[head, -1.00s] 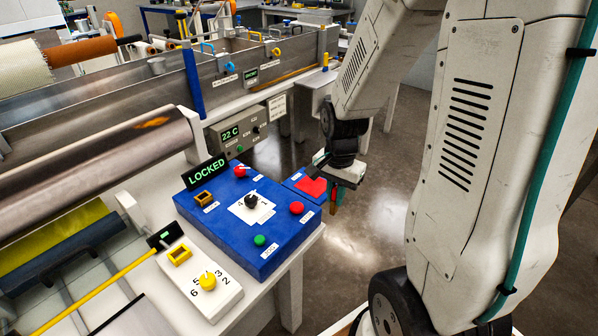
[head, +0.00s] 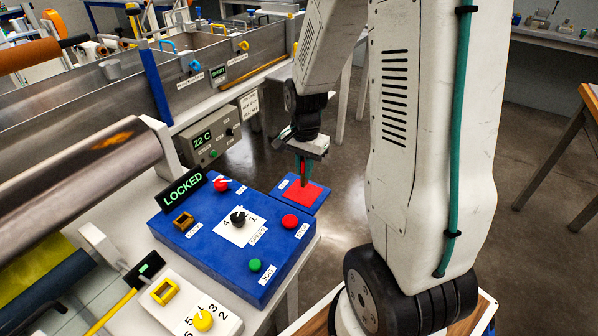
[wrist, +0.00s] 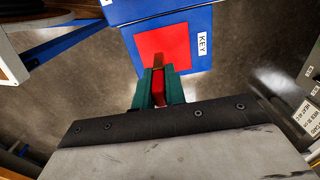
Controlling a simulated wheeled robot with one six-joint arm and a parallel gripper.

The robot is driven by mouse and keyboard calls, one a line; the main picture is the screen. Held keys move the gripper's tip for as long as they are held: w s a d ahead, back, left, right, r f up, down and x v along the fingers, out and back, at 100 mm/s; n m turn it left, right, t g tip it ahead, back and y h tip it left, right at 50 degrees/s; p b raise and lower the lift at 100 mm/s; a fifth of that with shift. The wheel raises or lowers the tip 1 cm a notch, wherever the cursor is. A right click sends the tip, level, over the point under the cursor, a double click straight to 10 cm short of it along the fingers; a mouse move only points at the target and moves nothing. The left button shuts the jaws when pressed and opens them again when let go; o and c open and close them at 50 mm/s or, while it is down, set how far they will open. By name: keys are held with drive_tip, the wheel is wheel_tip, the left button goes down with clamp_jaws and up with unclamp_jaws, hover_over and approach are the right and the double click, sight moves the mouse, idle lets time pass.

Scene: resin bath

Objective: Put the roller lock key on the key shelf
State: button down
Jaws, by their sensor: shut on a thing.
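My gripper (head: 304,158) is shut on the roller lock key. The key shows as a small red body with a brown tip in the wrist view (wrist: 158,86), between the green fingers. In the head view the fingers hide most of the key, and it hangs over the far part of the key shelf. The key shelf (head: 318,207) is a small blue ledge with a red square, joined to the blue control box. In the wrist view the shelf (wrist: 201,62) carries a KEY label, and the key's tip overlaps the red square's edge. I cannot tell whether they touch.
The blue control box (head: 205,262) beside the shelf has buttons, a dial, a brown lock socket (head: 184,221) and a LOCKED sign (head: 183,188). A white panel with a yellow knob (head: 203,319) stands nearer. Open floor lies right of the shelf.

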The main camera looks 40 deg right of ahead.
drive_tip(key=shift+w+d+f, duration=0.15)
drive_tip(key=shift+w+f, duration=0.1)
drive_tip(key=shift+f, duration=0.65)
drive_tip(key=shift+w+d+f, duration=0.1)
drive_tip(key=shift+w+f, duration=0.1)
drive_tip(key=shift+f, duration=0.7)
drive_tip(key=shift+f, duration=0.15)
drive_tip(key=c, duration=1.5)
unclamp_jaws()
drive_tip(key=shift+a, duration=0.1)
drive_tip(key=shift+o, duration=0.2)
wheel_tip(320, 180, up, 12)
drive_tip(key=s+a+r+n, duration=0.6)
drive_tip(key=s+a+n, duration=0.1)
drive_tip(key=s, duration=0.2)
drive_tip(key=s+a+r+n+t, duration=0.1)
drive_tip(key=s+a+r+n, duration=0.5)
drive_tip(key=s, duration=0.4)
drive_tip(key=shift+s+a+r+n, duration=0.15)
drive_tip(key=shift+s+a+n, duration=0.1)
drive_tip(key=shift+a+n, duration=0.4)
drive_tip(key=shift+a, duration=0.15)
